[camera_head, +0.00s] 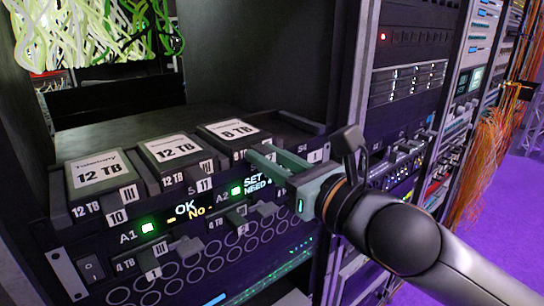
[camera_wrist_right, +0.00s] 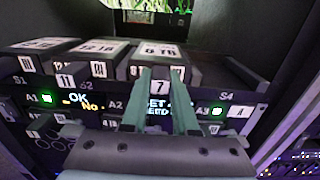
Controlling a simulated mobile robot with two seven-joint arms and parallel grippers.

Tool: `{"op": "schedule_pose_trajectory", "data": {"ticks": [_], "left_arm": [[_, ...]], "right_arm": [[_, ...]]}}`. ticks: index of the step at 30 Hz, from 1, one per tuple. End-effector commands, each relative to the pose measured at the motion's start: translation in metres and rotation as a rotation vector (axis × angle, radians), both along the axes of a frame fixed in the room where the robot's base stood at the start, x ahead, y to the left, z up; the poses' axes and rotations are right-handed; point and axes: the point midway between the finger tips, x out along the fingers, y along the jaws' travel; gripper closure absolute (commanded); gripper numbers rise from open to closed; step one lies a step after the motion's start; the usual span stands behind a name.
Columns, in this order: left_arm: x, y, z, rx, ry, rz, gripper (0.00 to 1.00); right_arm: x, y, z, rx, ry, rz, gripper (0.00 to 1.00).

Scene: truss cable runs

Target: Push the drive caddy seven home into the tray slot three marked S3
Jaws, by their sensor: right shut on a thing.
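The drive caddy seven (camera_head: 232,134) is a dark block with a white top label, third from the left in the tray. Its front number 7 shows between the fingers in the right wrist view (camera_wrist_right: 160,87). My right gripper (camera_head: 263,153) is shut on the front of this caddy; its green-grey fingers also show in the right wrist view (camera_wrist_right: 162,80). The caddy lies flat in the third bay from the left. The S3 mark is hidden behind the gripper, and I cannot tell how deep the caddy sits. My left gripper is not in view.
Two 12 TB caddies (camera_head: 100,172) (camera_head: 172,150) stand to the left in the same tray. The bay marked S4 (camera_wrist_right: 222,76) on the right looks empty. Below are a lit display (camera_head: 186,208) and small handles. A rack post (camera_head: 352,120) stands close to the right of my gripper.

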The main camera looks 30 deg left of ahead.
Motion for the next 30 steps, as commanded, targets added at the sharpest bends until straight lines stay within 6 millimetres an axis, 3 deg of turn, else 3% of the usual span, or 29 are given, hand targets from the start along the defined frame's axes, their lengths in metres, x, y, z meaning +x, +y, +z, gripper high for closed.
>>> {"op": "schedule_pose_trajectory", "data": {"ticks": [1,2,11,22,30], "left_arm": [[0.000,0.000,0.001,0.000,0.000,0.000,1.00],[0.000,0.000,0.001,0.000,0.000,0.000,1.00],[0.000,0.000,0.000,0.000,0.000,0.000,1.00],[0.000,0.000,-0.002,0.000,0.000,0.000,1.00],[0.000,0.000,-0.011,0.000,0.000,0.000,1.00]], "right_arm": [[0.000,0.002,0.002,0.003,-0.003,0.001,1.00],[0.000,0.002,0.002,0.003,-0.002,0.001,0.71],[0.000,0.001,0.001,0.001,0.000,0.001,0.38],[-0.001,-0.006,-0.002,-0.002,0.001,-0.001,0.38],[-0.016,-0.048,-0.003,-0.002,-0.005,-0.003,0.38]]}}
